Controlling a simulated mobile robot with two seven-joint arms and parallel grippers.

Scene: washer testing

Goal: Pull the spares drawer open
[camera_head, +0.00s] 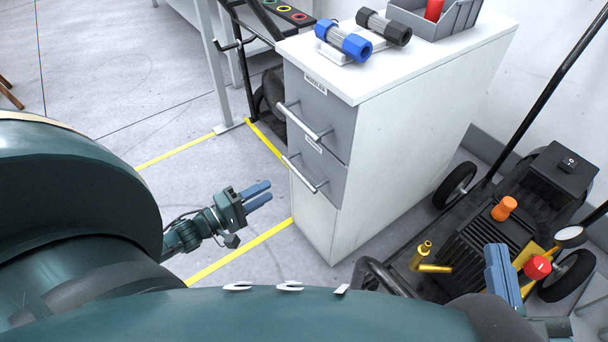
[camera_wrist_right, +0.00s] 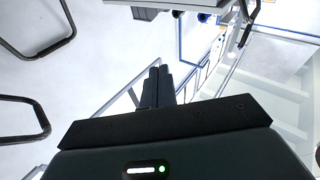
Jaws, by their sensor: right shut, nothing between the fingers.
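A white cabinet (camera_head: 400,140) has two grey drawers, both closed, with bar handles. The upper drawer (camera_head: 325,98) has a label near its top edge. The lower drawer (camera_head: 325,168) also has a small label; I cannot read which is the spares drawer. My left gripper (camera_head: 270,194) is open and empty, left of the lower drawer's handle (camera_head: 306,174) and apart from it. My right gripper (camera_head: 497,272) is at the lower right, in front of the black machine, away from the drawers. In the right wrist view its fingers (camera_wrist_right: 158,70) are together and empty.
A blue-capped cylinder (camera_head: 343,40), a black-capped cylinder (camera_head: 384,27) and a grey bin (camera_head: 440,15) stand on the cabinet top. A wheeled black machine (camera_head: 500,215) with a long handle stands right of the cabinet. Floor left of the drawers is clear, with yellow tape lines (camera_head: 240,252).

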